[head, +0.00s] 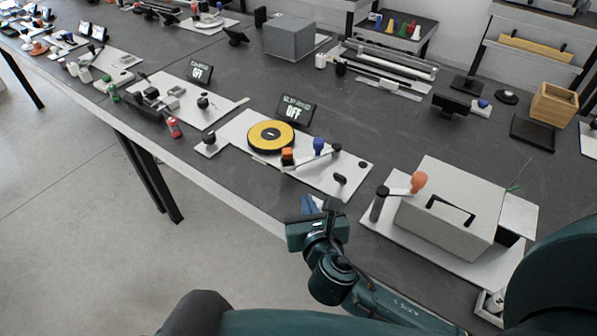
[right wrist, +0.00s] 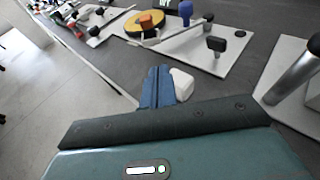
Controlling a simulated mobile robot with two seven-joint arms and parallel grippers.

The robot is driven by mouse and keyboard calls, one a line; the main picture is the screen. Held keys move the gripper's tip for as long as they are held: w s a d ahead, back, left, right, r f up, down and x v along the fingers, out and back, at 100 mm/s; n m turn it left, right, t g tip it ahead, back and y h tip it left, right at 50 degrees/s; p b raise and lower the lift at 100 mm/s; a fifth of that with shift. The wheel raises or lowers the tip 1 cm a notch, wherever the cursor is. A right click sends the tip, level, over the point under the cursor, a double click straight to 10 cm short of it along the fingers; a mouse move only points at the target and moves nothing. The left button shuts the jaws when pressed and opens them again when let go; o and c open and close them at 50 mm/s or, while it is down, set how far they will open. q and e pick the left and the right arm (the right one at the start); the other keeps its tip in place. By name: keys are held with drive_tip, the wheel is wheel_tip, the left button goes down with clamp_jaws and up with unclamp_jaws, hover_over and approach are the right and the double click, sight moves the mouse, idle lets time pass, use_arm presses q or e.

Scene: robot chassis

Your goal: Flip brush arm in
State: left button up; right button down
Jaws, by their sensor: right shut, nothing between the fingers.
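A white board (head: 240,131) carries a yellow disc (head: 262,131) with a black ring and centre. A thin metal arm (head: 305,160) reaches over the board, with an orange block (head: 288,153) at the disc's near edge and a blue knob (head: 319,145) on it. A dark knob (head: 340,179) stands at the board's near right part. In the right wrist view, the orange block (right wrist: 150,20), blue knob (right wrist: 186,10) and dark knob (right wrist: 216,43) show ahead. My right gripper (head: 309,203) is shut and empty, its blue fingers (right wrist: 158,72) in front of the board, apart from it. My left gripper is out of view.
A small screen (head: 296,109) behind the board reads OFF. To the right, a grey box (head: 450,205) stands on another white board, with an orange-knobbed crank (head: 400,189) beside it. A small red item (head: 174,127) is at the table's front edge, left. A white block (right wrist: 183,82) shows behind the fingers.

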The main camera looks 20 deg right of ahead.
approach(295, 164)
drive_tip(key=x, duration=0.4)
drive_tip(key=shift+f, duration=0.2)
drive_tip(key=shift+w+d, duration=0.15)
drive_tip(key=shift+w, duration=0.65)
drive_tip(key=shift+w, duration=0.15)
